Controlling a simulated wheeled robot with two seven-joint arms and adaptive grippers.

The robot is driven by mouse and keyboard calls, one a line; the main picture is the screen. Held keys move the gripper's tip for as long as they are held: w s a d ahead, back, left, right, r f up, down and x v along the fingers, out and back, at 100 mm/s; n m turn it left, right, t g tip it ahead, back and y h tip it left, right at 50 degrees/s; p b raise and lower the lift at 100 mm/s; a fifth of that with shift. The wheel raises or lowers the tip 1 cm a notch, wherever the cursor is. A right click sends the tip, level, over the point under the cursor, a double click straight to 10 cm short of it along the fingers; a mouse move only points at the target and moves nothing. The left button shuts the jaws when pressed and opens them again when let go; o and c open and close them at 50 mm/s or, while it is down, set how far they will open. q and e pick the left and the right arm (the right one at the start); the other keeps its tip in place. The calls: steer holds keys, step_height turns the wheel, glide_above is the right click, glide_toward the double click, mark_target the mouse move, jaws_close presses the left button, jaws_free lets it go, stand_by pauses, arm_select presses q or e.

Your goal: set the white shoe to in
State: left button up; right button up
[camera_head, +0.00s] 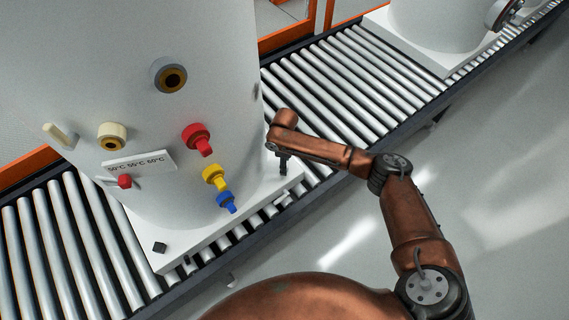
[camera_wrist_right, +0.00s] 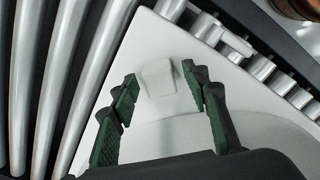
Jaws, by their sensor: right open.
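The white shoe (camera_wrist_right: 157,77) is a small white block on the white base plate (camera_wrist_right: 185,45) near its corner, in the right wrist view. I cannot make it out in the head view, where my arm covers that corner. My right gripper (camera_head: 283,164) points down over the plate's right end, beside the big white tank (camera_head: 215,50). In the wrist view its two green-padded fingers are open, one on each side of the shoe, with gaps showing. Whether the fingertips are level with the shoe is hard to tell. My left gripper is out of view.
A small black block (camera_head: 160,247) sits on the plate's near left corner. Red (camera_head: 197,139), yellow (camera_head: 215,177) and blue (camera_head: 226,202) fittings stick out of the tank. Conveyor rollers (camera_head: 345,85) run on both sides. Another tank (camera_head: 430,22) stands at the upper right. The floor at right is clear.

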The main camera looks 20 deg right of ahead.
step_height(320, 180, up, 12)
stand_by(0.4)
steer(key=shift+f, duration=0.1)
stand_by(0.3)
